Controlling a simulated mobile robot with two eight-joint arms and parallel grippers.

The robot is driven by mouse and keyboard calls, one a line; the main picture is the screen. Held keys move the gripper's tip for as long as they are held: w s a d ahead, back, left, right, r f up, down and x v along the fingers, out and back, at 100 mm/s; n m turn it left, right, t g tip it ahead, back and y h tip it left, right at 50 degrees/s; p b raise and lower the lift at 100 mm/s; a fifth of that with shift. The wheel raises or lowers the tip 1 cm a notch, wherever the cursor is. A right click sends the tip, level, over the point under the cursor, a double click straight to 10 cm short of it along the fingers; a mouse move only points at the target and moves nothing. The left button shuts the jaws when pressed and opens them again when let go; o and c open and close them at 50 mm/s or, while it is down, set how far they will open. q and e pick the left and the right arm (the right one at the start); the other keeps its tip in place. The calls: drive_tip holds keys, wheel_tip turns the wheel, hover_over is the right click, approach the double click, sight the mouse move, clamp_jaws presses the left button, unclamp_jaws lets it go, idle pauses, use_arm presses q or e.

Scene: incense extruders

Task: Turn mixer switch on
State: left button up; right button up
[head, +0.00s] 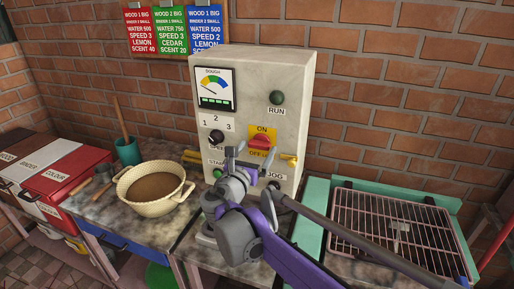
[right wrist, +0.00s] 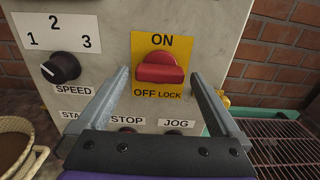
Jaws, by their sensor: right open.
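The mixer (head: 302,85) is a tall grey-white control box in the middle of the head view. Its switch is a red handle (head: 260,143) on a yellow plate marked ON above and OFF LOCK below. In the right wrist view the red switch (right wrist: 159,68) lies level across the plate, between the two labels. My right gripper (head: 262,157) is open in front of the panel, just below the switch. In the right wrist view its fingers (right wrist: 160,82) stand on either side of the switch, with nothing between them visibly gripped. My left gripper is not in view.
The speed knob (right wrist: 61,68) sits left of the switch, with START, STOP and JOG labels below. A cream pot (head: 152,185) of brown material stands left of the mixer. A wire rack (head: 395,225) lies to the right. Brick walls stand behind.

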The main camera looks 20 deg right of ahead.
drive_tip(key=shift+x, duration=0.85)
drive_tip(key=c, duration=1.2)
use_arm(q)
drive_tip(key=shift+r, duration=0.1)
